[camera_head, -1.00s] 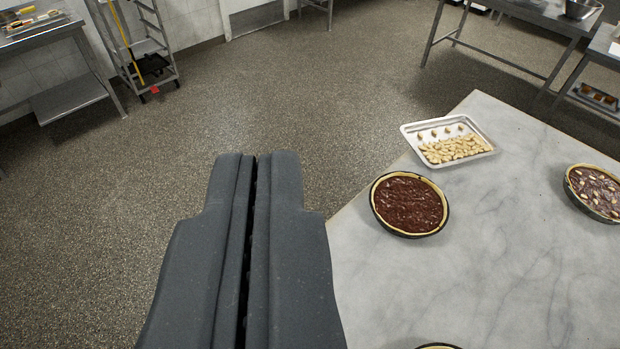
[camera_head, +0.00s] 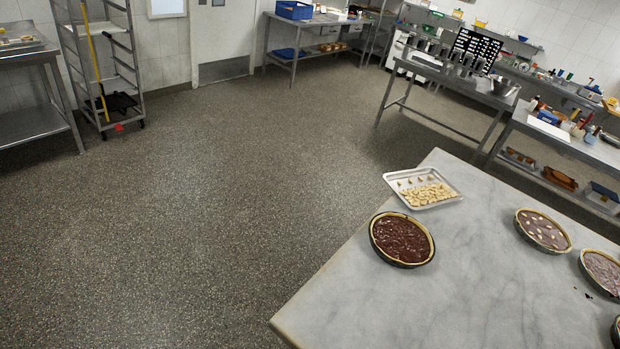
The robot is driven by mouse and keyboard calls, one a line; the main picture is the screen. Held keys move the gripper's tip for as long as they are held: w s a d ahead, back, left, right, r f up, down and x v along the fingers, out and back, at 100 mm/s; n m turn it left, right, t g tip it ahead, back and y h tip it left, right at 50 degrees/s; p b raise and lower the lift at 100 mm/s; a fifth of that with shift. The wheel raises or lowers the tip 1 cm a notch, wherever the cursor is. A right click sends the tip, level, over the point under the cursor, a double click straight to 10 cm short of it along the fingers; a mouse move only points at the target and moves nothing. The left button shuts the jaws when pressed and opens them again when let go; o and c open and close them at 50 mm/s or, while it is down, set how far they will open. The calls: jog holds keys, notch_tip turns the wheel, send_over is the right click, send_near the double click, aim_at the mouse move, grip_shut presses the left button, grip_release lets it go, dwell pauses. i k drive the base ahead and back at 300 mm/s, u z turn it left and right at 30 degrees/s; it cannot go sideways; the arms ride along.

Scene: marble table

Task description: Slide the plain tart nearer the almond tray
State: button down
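The plain tart (camera_head: 402,240), dark filling in a pale crust and dark tin, sits near the left edge of the marble table (camera_head: 455,300). The almond tray (camera_head: 452,200), a shallow metal tray with pale almonds, lies just behind it at the table's far corner. A small gap seems to separate tart and tray. My gripper is out of view now, so its state and place are hidden.
An almond-topped tart (camera_head: 542,231) and another tart (camera_head: 603,272) stand at the right of the table, with a further one cut off at the right edge. The marble in front of the plain tart is clear. Open floor (camera_head: 200,230) lies left of the table.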

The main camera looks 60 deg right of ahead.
aim_at(400, 240)
jog(key=u, duration=0.3)
jog(key=i, duration=2.6)
jog(key=z, duration=3.6)
jog(key=i, duration=0.75)
jog(key=z, duration=0.2)
